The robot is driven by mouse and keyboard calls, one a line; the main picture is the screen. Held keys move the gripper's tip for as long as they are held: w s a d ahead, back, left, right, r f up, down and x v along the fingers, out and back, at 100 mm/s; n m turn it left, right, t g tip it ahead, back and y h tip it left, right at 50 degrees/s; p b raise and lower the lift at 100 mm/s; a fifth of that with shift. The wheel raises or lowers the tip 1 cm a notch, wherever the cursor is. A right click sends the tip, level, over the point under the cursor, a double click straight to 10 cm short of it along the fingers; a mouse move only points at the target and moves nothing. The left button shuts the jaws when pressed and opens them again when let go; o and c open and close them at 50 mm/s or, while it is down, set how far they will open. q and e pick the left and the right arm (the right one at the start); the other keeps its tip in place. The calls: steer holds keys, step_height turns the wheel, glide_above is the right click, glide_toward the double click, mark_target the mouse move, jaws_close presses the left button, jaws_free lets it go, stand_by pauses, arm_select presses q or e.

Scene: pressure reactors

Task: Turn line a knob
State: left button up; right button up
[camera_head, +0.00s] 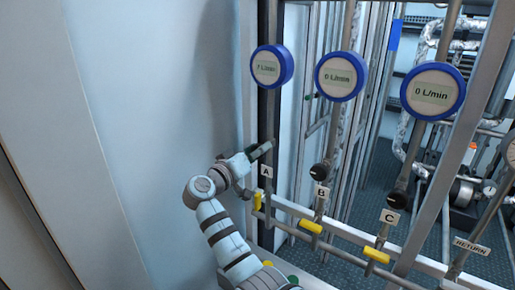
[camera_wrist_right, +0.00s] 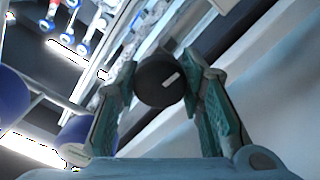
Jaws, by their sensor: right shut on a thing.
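The line A knob is a round black knob (camera_wrist_right: 158,82) with a small white mark on its face. In the right wrist view it sits between the two fingers of my right gripper (camera_wrist_right: 160,74), which is shut on it. In the head view my right gripper (camera_head: 262,151) reaches the line A pipe, just above the A label (camera_head: 266,171), and hides the knob. The line A gauge (camera_head: 271,66) has a blue rim and reads in L/min, its digit unclear. My left gripper is not in view.
To the right stand the line B knob (camera_head: 319,171) and line C knob (camera_head: 397,199), below gauges (camera_head: 341,76) and (camera_head: 433,91) reading 0 L/min. The line A yellow handle (camera_head: 257,201) is upright; the B and C handles lie across. A pale wall is left.

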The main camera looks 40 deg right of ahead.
steer(key=n+p, duration=0.3)
steer(key=n, duration=0.2)
steer(key=shift+n, duration=0.3)
steer(key=shift+f+n+p, duration=0.15)
steer(key=shift+n+p, duration=1)
steer(key=shift+n, duration=0.75)
steer(key=o, duration=1.2)
steer(key=v, duration=0.7)
steer(key=shift+s+a, duration=0.15)
steer(key=shift+a, duration=0.25)
steer(key=shift+d, duration=0.2)
